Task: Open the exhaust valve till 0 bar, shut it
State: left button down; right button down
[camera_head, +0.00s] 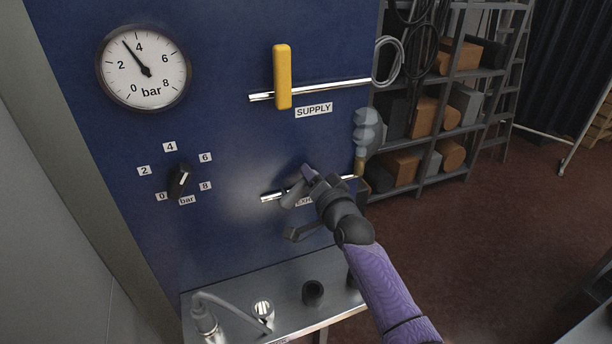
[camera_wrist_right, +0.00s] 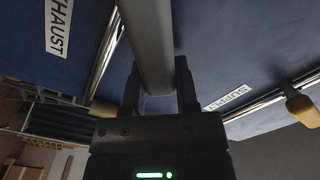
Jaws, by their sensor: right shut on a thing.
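A round pressure gauge (camera_head: 143,67) is at the upper left of the blue panel. Its needle points between 2 and 4 bar. The exhaust valve's grey handle (camera_wrist_right: 150,40) runs between the fingers of my right gripper (camera_wrist_right: 160,88), which is shut on it. In the head view the right gripper (camera_head: 308,190) is at the exhaust pipe (camera_head: 270,198) and partly hides the valve and its label. The EXHAUST label (camera_wrist_right: 59,27) shows in the right wrist view. My left gripper is not in view.
The yellow supply handle (camera_head: 283,76) stands upright across its pipe (camera_head: 340,88), above the exhaust valve. A black selector knob (camera_head: 178,182) with bar marks is below the gauge. A metal shelf (camera_head: 240,287) with fittings juts out below. Storage racks (camera_head: 437,110) stand at the right.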

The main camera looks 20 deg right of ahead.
jog(key=shift+d+f+m+b, duration=0.3)
jog(key=shift+f+m+b, duration=0.4)
jog(key=shift+m, duration=0.55)
jog(key=shift+d+f+m+b, duration=0.25)
jog(key=shift+f+m+b, duration=0.45)
jog(key=shift+m, duration=0.5)
jog(key=shift+d+f+m+b, duration=0.3)
jog(key=shift+f+m+b, duration=0.15)
jog(key=shift+f+m, duration=0.6)
jog(key=shift+r, duration=0.15)
jog(key=shift+c, duration=1.8)
grip_release()
jog(key=shift+r, duration=0.1)
jog(key=s+p, duration=0.2)
jog(key=s, duration=0.8)
jog(key=shift+d, duration=0.15)
